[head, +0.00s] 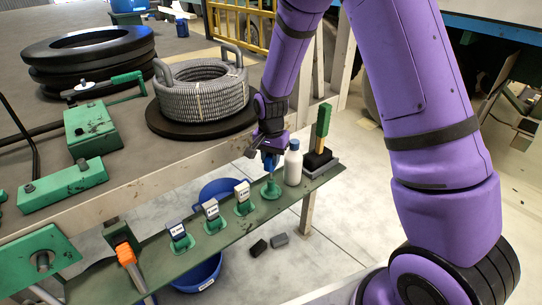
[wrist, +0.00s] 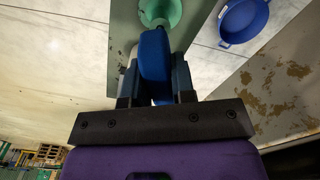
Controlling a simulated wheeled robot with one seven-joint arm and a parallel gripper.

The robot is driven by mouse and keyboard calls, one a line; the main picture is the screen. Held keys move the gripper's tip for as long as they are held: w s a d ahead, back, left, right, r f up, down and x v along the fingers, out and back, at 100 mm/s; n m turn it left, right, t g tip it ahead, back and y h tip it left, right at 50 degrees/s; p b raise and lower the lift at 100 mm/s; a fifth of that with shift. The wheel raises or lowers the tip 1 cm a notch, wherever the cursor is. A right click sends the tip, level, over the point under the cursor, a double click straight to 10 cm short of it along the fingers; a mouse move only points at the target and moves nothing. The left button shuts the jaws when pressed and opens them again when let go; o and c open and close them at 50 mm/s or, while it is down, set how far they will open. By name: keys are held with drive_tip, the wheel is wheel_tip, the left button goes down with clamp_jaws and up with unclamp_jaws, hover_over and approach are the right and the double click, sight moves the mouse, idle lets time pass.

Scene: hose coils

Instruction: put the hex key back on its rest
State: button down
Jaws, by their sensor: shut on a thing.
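My gripper (head: 269,151) is shut on a blue-handled tool, which I take to be the hex key (head: 270,161), above the narrow green shelf. In the wrist view the blue handle (wrist: 154,62) sits between my two fingers (wrist: 156,90). A green rest with a round, flared base (head: 271,191) stands on the shelf directly below the handle. The rest also shows in the wrist view (wrist: 160,12), just past the handle's far end. A thin shaft seems to run from the handle down to the rest. I cannot tell whether it is seated in it.
A white bottle (head: 293,164) stands close right of the rest, with a green-handled brush (head: 321,140) beyond. Several green holders with white labels, one here (head: 243,198), line the shelf (head: 222,240) to the left. A coiled grey hose (head: 202,90) lies on the bench behind.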

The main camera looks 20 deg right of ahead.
drive_tip(key=shift+f, duration=0.45)
drive_tip(key=c, duration=0.9)
unclamp_jaws()
drive_tip(key=shift+o, duration=0.2)
wheel_tip(320, 180, up, 11)
drive_tip(key=shift+f, duration=0.1)
